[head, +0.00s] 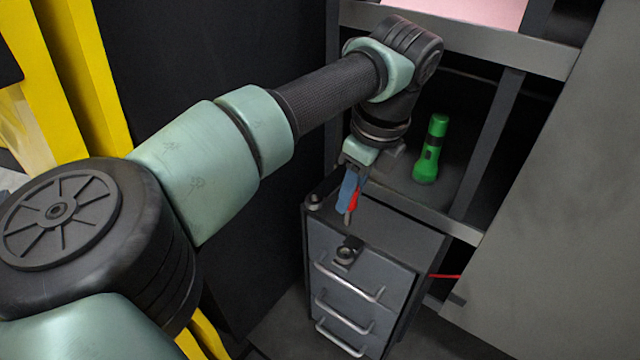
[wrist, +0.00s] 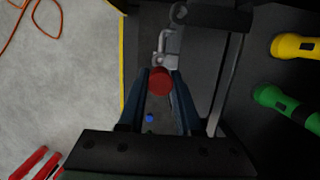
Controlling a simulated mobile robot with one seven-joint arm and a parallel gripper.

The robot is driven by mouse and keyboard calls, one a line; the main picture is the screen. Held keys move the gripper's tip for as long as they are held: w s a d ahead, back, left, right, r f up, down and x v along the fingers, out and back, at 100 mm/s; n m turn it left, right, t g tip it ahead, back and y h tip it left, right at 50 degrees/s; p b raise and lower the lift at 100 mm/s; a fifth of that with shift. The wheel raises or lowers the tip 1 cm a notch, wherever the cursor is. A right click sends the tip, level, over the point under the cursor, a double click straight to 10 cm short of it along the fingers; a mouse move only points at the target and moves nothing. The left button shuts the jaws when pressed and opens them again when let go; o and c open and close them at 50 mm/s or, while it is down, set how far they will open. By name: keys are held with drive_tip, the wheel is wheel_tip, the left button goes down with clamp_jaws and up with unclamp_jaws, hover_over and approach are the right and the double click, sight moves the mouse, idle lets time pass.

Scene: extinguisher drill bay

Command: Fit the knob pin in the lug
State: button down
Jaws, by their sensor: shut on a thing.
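My gripper (head: 349,198) points down over the grey drawer cabinet, its blue fingers shut on the red-headed knob pin (head: 354,199). The pin's grey tip hangs below the fingers, apart from the cabinet top in the head view. In the wrist view the red knob (wrist: 160,81) sits between the fingertips. The lug (head: 346,252) looks like a dark bracket with a round ring, at the cabinet's front edge, below and nearer the camera than the pin tip. I cannot tell for sure which metal part in the wrist view is the lug.
The cabinet front has several bar handles (head: 348,282). A small round fitting (head: 313,201) is at the cabinet's left corner. A green flashlight (head: 431,150) stands on the shelf behind; a yellow one (wrist: 297,47) shows in the wrist view. A grey panel (head: 560,190) bounds the right.

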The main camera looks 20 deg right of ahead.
drive_tip(key=shift+f+b, duration=1.5)
drive_tip(key=shift+f, duration=1.5)
drive_tip(key=shift+b, duration=0.6)
wheel_tip(320, 180, down, 7)
drive_tip(key=b, duration=0.5)
drive_tip(key=shift+b, duration=0.3)
idle(1.4)
drive_tip(key=c, duration=0.5)
unclamp_jaws()
drive_tip(key=shift+d, duration=0.1)
